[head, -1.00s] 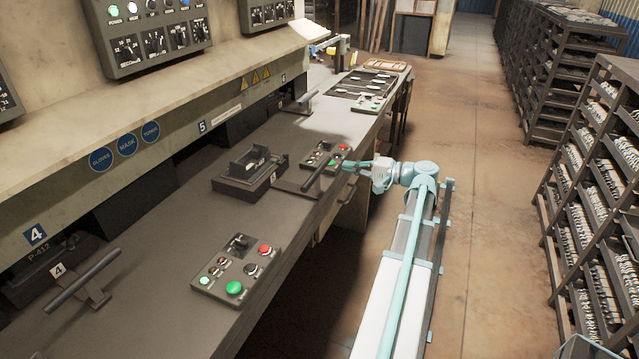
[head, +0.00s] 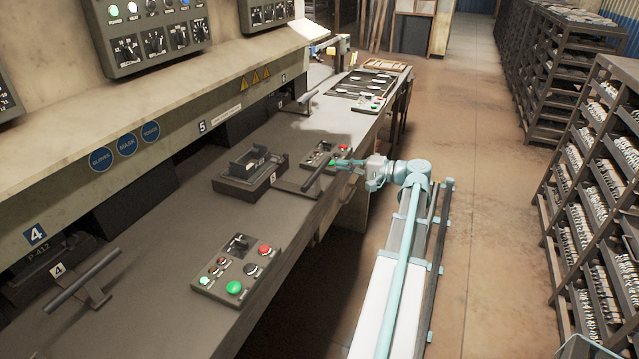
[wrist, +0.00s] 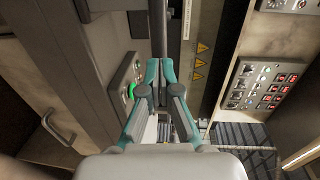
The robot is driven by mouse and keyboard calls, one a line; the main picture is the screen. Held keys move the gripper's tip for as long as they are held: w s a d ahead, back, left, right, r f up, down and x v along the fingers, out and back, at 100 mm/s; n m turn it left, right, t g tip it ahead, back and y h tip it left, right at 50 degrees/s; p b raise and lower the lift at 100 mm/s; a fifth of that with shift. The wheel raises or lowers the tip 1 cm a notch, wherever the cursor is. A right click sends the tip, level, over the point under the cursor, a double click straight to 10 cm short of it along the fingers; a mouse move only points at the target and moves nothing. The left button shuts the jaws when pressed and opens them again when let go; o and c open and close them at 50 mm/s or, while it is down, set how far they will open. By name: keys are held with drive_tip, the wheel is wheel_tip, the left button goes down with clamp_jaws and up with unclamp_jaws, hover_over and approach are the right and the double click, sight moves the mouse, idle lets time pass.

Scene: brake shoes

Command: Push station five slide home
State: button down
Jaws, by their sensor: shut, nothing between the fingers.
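The station five slide (head: 232,184) is a dark tray carrying a block-shaped fixture (head: 252,163). It sits out on the bench in front of the dark opening below the "5" sign (head: 202,126). Its bar handle (head: 318,178) is toward the bench's front edge. In the wrist view a dark bar (wrist: 158,30), seemingly this handle, runs up from my fingertips. My gripper (head: 336,164) is shut and empty at the handle's far end; it also shows in the wrist view (wrist: 160,68). I cannot tell whether the fingertips touch the bar.
A button panel (head: 312,160) sits beside my gripper, its green button (wrist: 131,91) close to the fingers in the wrist view. Another panel (head: 215,278) is nearer. The station four handle (head: 82,282) is at lower left. Racks (head: 610,170) stand right; the aisle floor (head: 480,200) is clear.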

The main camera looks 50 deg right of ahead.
drive_tip(key=shift+x, duration=1.55)
drive_tip(key=shift+w+r, duration=0.15)
drive_tip(key=shift+r, duration=0.05)
drive_tip(key=shift+r+b+x, duration=0.15)
drive_tip(key=shift+x, duration=1.5)
drive_tip(key=shift+r+b+x, duration=0.15)
drive_tip(key=shift+r+x, duration=0.05)
drive_tip(key=shift+x, duration=1.4)
drive_tip(key=shift+r+b+x, duration=0.15)
drive_tip(key=shift+x, duration=1.5)
drive_tip(key=shift+w+a, duration=0.15)
drive_tip(key=shift+w, duration=0.05)
drive_tip(key=b, duration=0.1)
approach(256, 144)
drive_tip(key=shift+w+a+f, duration=0.3)
drive_tip(key=shift+w+f, duration=0.4)
drive_tip(key=shift+w, duration=0.25)
drive_tip(key=shift+r+b+x, duration=0.2)
drive_tip(key=shift+b+x, duration=0.15)
drive_tip(key=shift+x, duration=1.6)
drive_tip(key=shift+r+b+x, duration=0.2)
drive_tip(key=shift+b+x, duration=0.1)
drive_tip(key=shift+x, duration=1.7)
drive_tip(key=shift+v, duration=4.15)
